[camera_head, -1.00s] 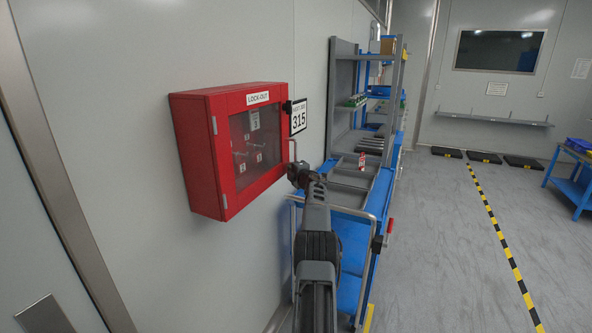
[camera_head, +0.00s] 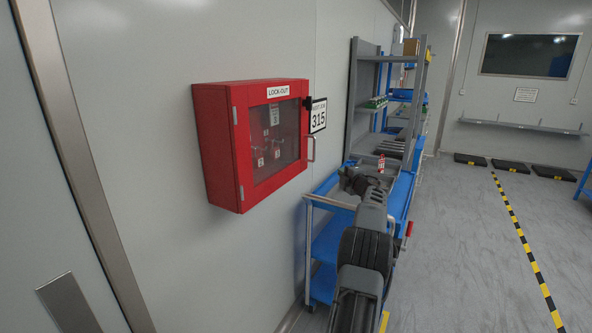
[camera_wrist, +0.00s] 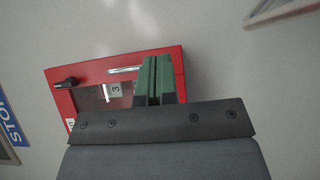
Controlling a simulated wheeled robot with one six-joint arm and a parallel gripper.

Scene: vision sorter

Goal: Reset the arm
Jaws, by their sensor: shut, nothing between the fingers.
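My gripper (camera_head: 352,178) shows small and dark in the head view, over the top of the blue cart and apart from the lock-out box. In the wrist view its green fingers (camera_wrist: 156,75) are shut together with nothing between them. The red lock-out box (camera_head: 220,150) hangs on the wall to the left, its clear door closed, with tagged items inside. The box (camera_wrist: 176,62) also shows behind the fingers in the wrist view, which hide part of its window.
A blue cart (camera_head: 325,245) with a tray top stands along the wall, a small red item (camera_head: 381,163) on it. A "315" sign (camera_head: 318,116) is beside the box. Grey shelving (camera_head: 365,85) stands behind the cart.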

